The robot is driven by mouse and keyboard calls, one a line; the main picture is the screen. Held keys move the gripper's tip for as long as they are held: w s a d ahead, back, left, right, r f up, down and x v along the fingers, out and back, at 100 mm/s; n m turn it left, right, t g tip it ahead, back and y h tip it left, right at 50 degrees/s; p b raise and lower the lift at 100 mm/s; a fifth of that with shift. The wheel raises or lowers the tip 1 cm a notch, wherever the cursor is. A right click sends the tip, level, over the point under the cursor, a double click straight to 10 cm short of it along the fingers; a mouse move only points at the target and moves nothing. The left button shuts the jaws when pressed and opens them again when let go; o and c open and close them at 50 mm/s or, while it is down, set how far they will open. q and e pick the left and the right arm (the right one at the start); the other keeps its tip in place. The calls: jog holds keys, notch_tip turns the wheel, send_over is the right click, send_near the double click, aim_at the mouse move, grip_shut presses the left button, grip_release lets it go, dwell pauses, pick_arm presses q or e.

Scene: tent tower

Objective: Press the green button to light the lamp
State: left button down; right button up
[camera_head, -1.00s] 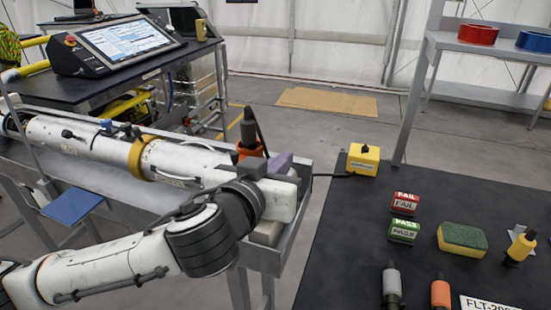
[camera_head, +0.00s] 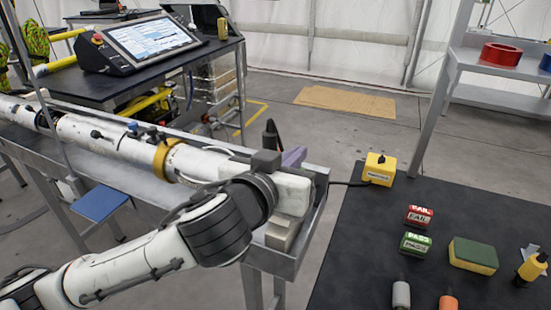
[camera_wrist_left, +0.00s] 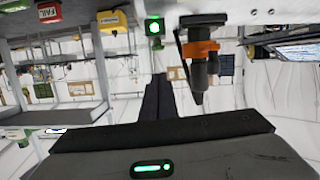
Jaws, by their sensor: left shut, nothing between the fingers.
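A small green square with a bright glowing centre (camera_wrist_left: 153,27), which looks like the green button, is at the top of the left wrist view. It is hidden in the head view. My left gripper (camera_wrist_left: 158,80) is shut and empty, its dark fingers pointing towards the green square with a visible gap in the picture. In the head view my left arm covers the fingertips. A black and orange fitting (camera_wrist_left: 201,50) stands just right of the square; its black top shows in the head view (camera_head: 271,135). I cannot make out a separate lamp. My right gripper is not in view.
A long white tube (camera_head: 110,135) lies along the metal bench. On the dark table at right are a yellow box (camera_head: 379,169), a red FAIL block (camera_head: 419,215), a green PASS block (camera_head: 416,243) and a sponge (camera_head: 474,255). Floor lies open behind.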

pick_arm(q)
jog(key=v, duration=0.9)
jog(key=shift+s+d+b, duration=0.3)
jog(key=shift+s, duration=0.1)
jog(key=shift+r, duration=0.1)
jog(key=s+a+f+g+y, duration=0.1)
jog(key=s+a+f+g, duration=0.25)
jog(key=f, duration=0.55)
jog(key=s+a+f+n+g+y, duration=0.1)
jog(key=s+a+f+g+y, duration=0.15)
jog(key=a+f, duration=0.4)
jog(key=s+a+f+g, duration=0.2)
jog(key=s+a+f, duration=0.15)
jog(key=f, duration=0.65)
jog(key=s+a+f+g+y, duration=0.25)
jog(key=s+a+f, duration=0.25)
jog(key=s+f, duration=0.5)
jog(key=w+d+f+t+h, duration=0.2)
jog(key=d+f+t+h, duration=0.1)
jog(key=f, duration=0.7)
jog(key=shift+w+d+f+t, duration=0.25)
jog(key=shift+w+d+t, duration=0.15)
jog(key=shift+d+t, duration=0.5)
